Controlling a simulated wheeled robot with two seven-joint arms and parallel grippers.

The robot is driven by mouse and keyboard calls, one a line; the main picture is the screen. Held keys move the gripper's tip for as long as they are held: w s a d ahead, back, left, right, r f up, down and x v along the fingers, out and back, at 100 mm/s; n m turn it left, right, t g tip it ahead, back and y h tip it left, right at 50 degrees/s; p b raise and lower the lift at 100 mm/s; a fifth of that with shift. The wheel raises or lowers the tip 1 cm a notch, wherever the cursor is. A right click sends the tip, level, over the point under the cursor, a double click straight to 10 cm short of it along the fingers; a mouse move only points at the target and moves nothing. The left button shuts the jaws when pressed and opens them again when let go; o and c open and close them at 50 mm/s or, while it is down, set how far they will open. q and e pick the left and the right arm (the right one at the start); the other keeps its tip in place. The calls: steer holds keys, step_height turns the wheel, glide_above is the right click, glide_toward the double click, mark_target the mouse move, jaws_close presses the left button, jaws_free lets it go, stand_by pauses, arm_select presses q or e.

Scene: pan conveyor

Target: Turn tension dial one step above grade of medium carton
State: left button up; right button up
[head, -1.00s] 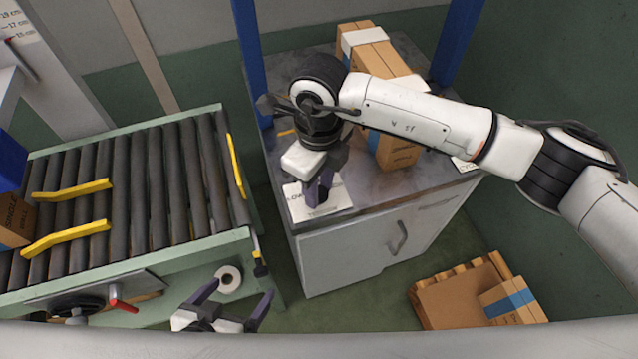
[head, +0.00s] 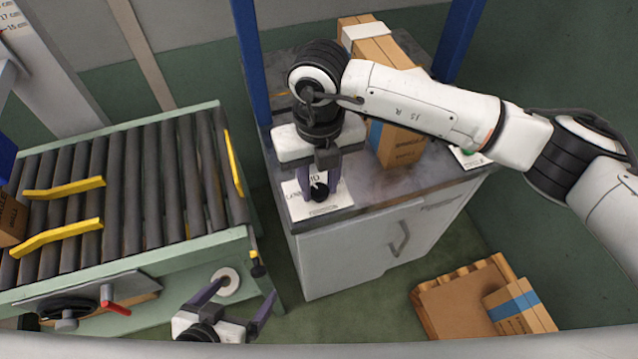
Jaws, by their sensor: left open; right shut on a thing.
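My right gripper (head: 318,186) is shut on a small black dial (head: 320,191) at the near left corner of the grey cabinet top. The dial sits on a white printed plate (head: 301,205); its pointer and most of the lettering are hidden or too small to read. A tall carton with a white band (head: 372,36) and a carton with a blue band (head: 402,147) stand behind my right arm, which partly covers them. My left gripper (head: 240,303) is open and empty at the lower middle, beside the conveyor's end.
The roller conveyor (head: 130,190) with yellow guides (head: 64,188) lies left, a brown carton (head: 10,220) at its edge. A handwheel with a red handle (head: 115,304) is below. Blue posts (head: 251,60) flank the cabinet (head: 350,258). A pallet with a blue-taped carton (head: 520,305) is on the floor.

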mark_target(319, 190)
steer(key=m, duration=0.3)
steer(key=shift+m+b, duration=0.3)
steer(key=shift+b, duration=0.1)
steer(key=shift+m, duration=0.4)
steer(key=shift+r, duration=0.1)
steer(key=o, duration=1)
steer(key=shift+o, duration=0.2)
step_height(319, 190, up, 10)
steer(key=shift+r+b, duration=0.15)
steer(key=shift+b, duration=0.15)
